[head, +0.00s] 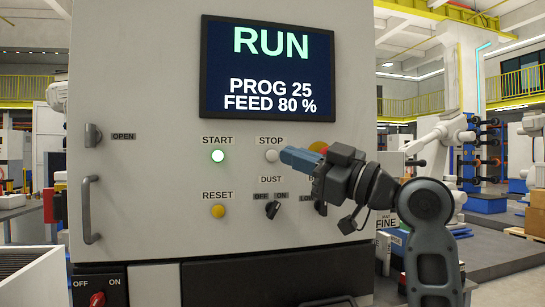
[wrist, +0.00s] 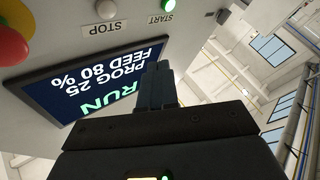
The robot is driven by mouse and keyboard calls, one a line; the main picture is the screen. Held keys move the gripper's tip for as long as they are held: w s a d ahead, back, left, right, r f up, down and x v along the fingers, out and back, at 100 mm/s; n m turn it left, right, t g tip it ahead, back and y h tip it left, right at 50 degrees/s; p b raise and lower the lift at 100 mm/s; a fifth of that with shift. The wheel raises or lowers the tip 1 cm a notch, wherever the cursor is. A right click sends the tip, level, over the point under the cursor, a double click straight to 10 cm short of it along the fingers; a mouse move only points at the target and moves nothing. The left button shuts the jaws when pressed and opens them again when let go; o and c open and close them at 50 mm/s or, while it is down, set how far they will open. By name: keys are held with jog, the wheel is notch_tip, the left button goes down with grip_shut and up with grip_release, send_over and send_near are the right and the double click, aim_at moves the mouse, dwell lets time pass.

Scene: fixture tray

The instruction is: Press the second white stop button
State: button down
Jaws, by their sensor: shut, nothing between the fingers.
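The white stop button (head: 272,156) sits under the STOP label on the machine's front panel. It also shows at the top of the wrist view (wrist: 105,9), above its upside-down label. My gripper (head: 285,155) is shut and empty, with its blue fingers pointing left. In the head view the fingertips appear just right of the stop button, but I cannot tell the depth gap. In the wrist view the fingers (wrist: 157,68) are together and appear over the screen's edge, apart from the button. Only one STOP label is in view.
The green lit START button (head: 217,156) is left of STOP, and the yellow RESET button (head: 217,211) is below START. A DUST switch (head: 272,209) is below STOP. A red button on yellow (wrist: 12,35) is partly hidden behind my gripper in the head view. The screen (head: 268,68) reads RUN.

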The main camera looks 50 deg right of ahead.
aim_at(272, 155)
jog(key=shift+w, duration=0.1)
jog(key=w+d, duration=0.5)
jog(key=w, duration=0.2)
jog(key=shift+b, duration=0.35)
jog(key=shift+w+f, duration=0.1)
jog(key=shift+w, duration=0.05)
dwell(1.8)
jog(key=shift+w+d+b, duration=0.15)
jog(key=shift+w+b, duration=0.1)
jog(key=shift+b, duration=0.1)
jog(key=shift+w+d, duration=0.3)
jog(key=shift+w, duration=0.05)
dwell(0.7)
jog(key=shift+s+a, duration=0.1)
dwell(0.3)
jog(key=shift+s+a+b, duration=0.35)
jog(key=shift+s+a, duration=0.05)
jog(key=shift+s, duration=0.2)
jog(key=shift+s, duration=0.1)
